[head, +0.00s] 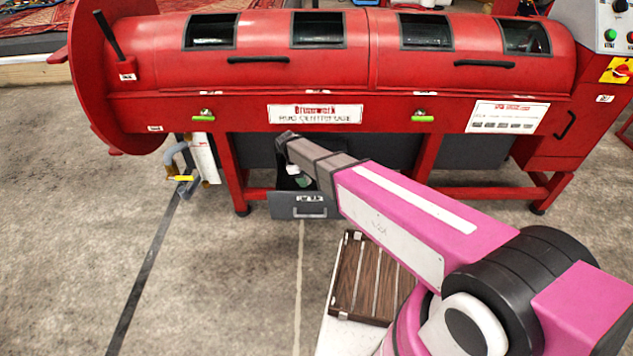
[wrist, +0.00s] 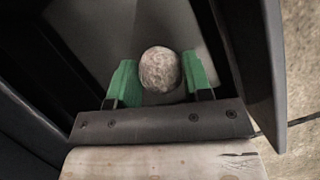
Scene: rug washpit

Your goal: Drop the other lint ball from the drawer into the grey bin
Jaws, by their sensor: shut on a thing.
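The lint ball (wrist: 160,68), round and mottled grey-brown, sits between the two green fingers of my gripper (wrist: 161,80) in the wrist view. The fingers are shut on it. Dark walls of the drawer surround the gripper in that view. In the head view, the grey drawer (head: 290,212) is pulled out low under the red machine. My arm reaches down to it and hides part of its inside; only a bit of green finger shows there. I cannot make out a grey bin in either view.
The red rug centrifuge (head: 375,80) stands across the back on red legs. A slatted wooden tray (head: 347,275) lies on a white surface in front, partly behind my arm. A white and grey pipe fitting (head: 205,160) is left of the drawer. The concrete floor at left is clear.

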